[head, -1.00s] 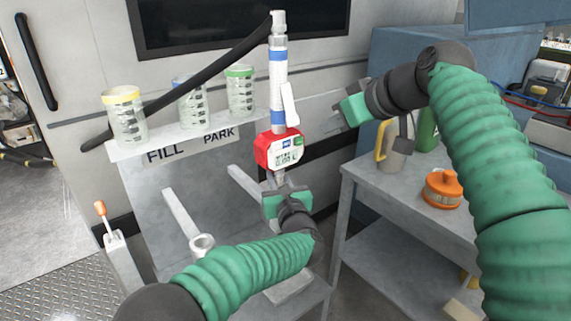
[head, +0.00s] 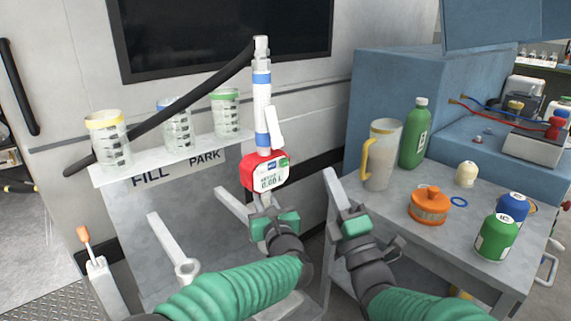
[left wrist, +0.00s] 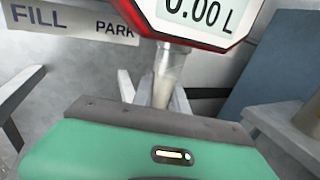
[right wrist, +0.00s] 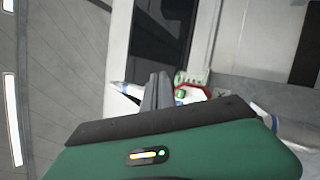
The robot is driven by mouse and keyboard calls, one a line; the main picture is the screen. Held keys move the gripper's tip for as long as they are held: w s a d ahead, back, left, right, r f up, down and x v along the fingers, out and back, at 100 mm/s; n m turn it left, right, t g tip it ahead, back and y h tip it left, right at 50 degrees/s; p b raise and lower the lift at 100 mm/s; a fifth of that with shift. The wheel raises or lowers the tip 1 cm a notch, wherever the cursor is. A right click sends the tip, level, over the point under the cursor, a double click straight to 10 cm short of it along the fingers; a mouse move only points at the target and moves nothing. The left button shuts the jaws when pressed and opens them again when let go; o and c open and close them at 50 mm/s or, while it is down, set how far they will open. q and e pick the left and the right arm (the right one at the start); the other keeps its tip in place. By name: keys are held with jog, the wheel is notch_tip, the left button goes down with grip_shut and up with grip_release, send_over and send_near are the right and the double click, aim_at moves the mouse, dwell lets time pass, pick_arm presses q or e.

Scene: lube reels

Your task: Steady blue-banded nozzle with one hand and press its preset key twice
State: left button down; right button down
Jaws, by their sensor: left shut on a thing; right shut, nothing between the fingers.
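The blue-banded nozzle (head: 262,110) stands upright, with a red-framed meter (head: 266,172) low on it. The meter's display shows 0.00 L in the left wrist view (left wrist: 205,12). A small green key (head: 283,162) is at the display's upper right. My left gripper (head: 262,203) is shut on the nozzle's metal spout below the meter, which also shows in the left wrist view (left wrist: 163,80). My right gripper (head: 333,176) is shut and empty, to the right of the meter and apart from it. The right wrist view shows its closed fingers (right wrist: 157,92) beside the meter (right wrist: 192,93).
A black hose runs from the nozzle's top down left, behind banded jars (head: 110,140) on the FILL/PARK shelf (head: 150,166). The grey cart (head: 405,225) at right holds a pitcher (head: 382,150), a green bottle (head: 414,135), an orange filter (head: 430,206) and smaller bottles.

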aim_at(284, 162)
jog(key=s+n+y, duration=0.1)
jog(key=s+a+n, duration=0.1)
jog(key=s, duration=0.1)
jog(key=shift+a+y, duration=0.1)
jog(key=shift+y, duration=0.3)
jog(key=w+a, duration=0.5)
jog(key=w, duration=0.2)
jog(key=shift+w, duration=0.1)
dwell(1.7)
jog(key=shift+a, duration=0.1)
jog(key=shift+w+a, duration=0.3)
jog(key=shift+w+a+r, duration=0.1)
jog(key=shift+w+a, duration=0.1)
jog(key=shift+a, duration=0.1)
dwell(0.4)
